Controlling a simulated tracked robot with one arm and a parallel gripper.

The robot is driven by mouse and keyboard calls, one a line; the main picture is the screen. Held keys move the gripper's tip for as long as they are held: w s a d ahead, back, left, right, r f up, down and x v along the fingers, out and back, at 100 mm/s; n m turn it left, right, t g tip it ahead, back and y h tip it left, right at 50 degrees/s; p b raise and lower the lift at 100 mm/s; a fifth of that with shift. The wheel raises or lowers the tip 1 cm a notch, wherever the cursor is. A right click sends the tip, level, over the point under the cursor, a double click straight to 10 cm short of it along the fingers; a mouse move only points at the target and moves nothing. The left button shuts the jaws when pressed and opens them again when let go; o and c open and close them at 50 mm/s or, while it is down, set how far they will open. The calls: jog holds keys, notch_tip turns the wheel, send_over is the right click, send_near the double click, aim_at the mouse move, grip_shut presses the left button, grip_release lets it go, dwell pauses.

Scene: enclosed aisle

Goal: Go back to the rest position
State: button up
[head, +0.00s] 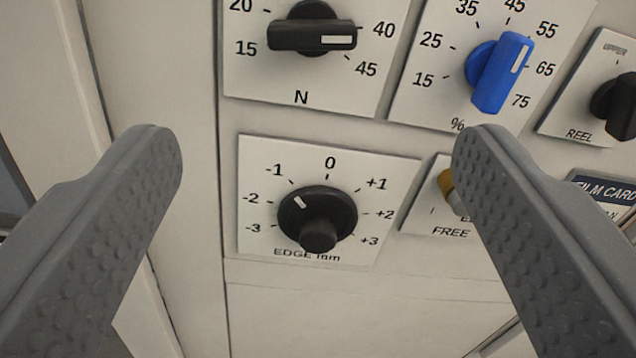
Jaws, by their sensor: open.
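My gripper (316,165) is open, with one grey textured finger at the left and one at the right of the view. Nothing is between the fingers except the panel behind them. A black round knob (318,217) marked EDGE mm shows between the fingers, and its white mark points up and left, between -2 and -1. I cannot tell how far the fingertips are from the panel. The right finger partly hides a small plate with a yellowish part (447,184) and the word FREE.
Above are a black N knob (312,30) and a blue % knob (498,72). A black REEL knob (617,106) and a FILM CARD label (606,190) are at the right. The light panel (340,300) is bare below the EDGE plate. A vertical seam runs at the left.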

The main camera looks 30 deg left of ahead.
dwell(0.4)
jog(key=s+d+r+m+t+h, duration=0.1)
jog(key=d+r+m+h, duration=0.2)
jog(key=r, duration=0.5)
jog(key=s+d+r+m+t+h+b, duration=0.1)
jog(key=d+r+h, duration=0.2)
jog(key=d+r, duration=0.4)
jog(key=s+d+r+m+t+h, duration=0.1)
jog(key=d+r+h, duration=0.2)
jog(key=r, duration=0.6)
jog(key=s+d+r+m+g, duration=0.1)
jog(key=s+d+r+m, duration=0.1)
jog(key=s+r, duration=0.5)
jog(key=s+d+r+m+g+h+b, duration=0.1)
jog(key=s+r, duration=0.6)
jog(key=s, duration=0.7)
jog(key=shift+d+m+g, duration=0.3)
jog(key=shift+d+m, duration=0.1)
jog(key=shift+d, duration=0.2)
